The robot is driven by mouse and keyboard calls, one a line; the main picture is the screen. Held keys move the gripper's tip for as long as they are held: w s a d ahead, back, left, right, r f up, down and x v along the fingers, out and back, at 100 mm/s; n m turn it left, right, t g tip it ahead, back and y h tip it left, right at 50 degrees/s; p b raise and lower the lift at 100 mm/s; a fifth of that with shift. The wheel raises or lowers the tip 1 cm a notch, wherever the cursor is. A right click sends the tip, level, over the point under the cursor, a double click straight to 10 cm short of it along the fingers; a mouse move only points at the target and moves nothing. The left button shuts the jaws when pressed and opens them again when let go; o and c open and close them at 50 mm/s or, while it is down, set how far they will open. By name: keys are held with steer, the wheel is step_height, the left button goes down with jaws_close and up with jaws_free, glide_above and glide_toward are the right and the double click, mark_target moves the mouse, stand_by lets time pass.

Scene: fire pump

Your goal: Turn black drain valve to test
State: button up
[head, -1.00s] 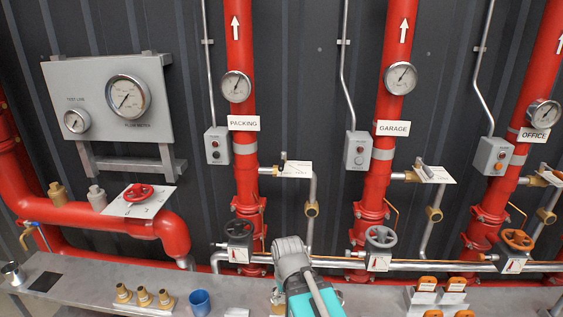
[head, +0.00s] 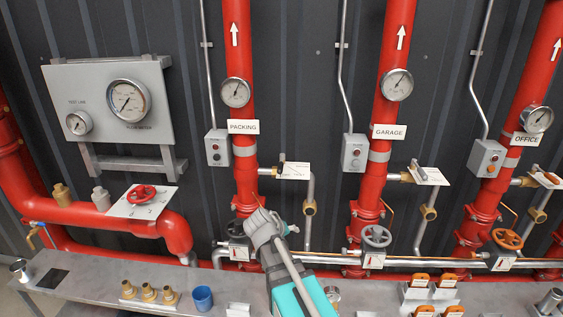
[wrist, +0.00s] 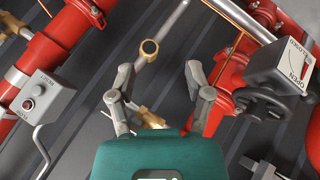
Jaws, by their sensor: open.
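The black lever (head: 282,158) of the drain valve on the packing pipe stands by a small white plate (head: 294,171), right of the red riser under the PACKING sign. My gripper (wrist: 160,85) is open and empty in the wrist view, its two fingers spread apart. In the head view only a bit of my gripper (head: 290,229) shows beside my arm's wrist, below the lever in the picture. A brass pipe fitting (wrist: 149,47) shows beyond the fingers. I cannot make out the black lever for certain in the wrist view.
A black handwheel (wrist: 262,105) with an OPEN/CLOSED plate is right of my fingers in the wrist view. A grey box with a red lamp (wrist: 35,97) is at left. Red pipes stand close by. Below, a grey bench holds a blue cup (head: 202,299) and brass fittings.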

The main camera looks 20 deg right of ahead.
steer(key=w+a+r+n+t+h+p, duration=0.1)
steer(key=w+a+r+t+h+p, duration=0.2)
steer(key=w+r, duration=0.5)
steer(key=n+t+p, duration=0.2)
steer(key=t, duration=0.2)
glide_toward(282, 168)
steer(key=a, duration=0.2)
steer(key=shift+s, duration=0.35)
steer(key=shift+d+b, duration=0.1)
steer(key=shift+b, duration=0.2)
steer(key=b+x, duration=0.3)
steer(key=x, duration=1)
steer(key=shift+w+d+f, duration=0.2)
steer(key=shift+w+f, duration=0.05)
steer(key=shift+w, duration=0.05)
jaws_close()
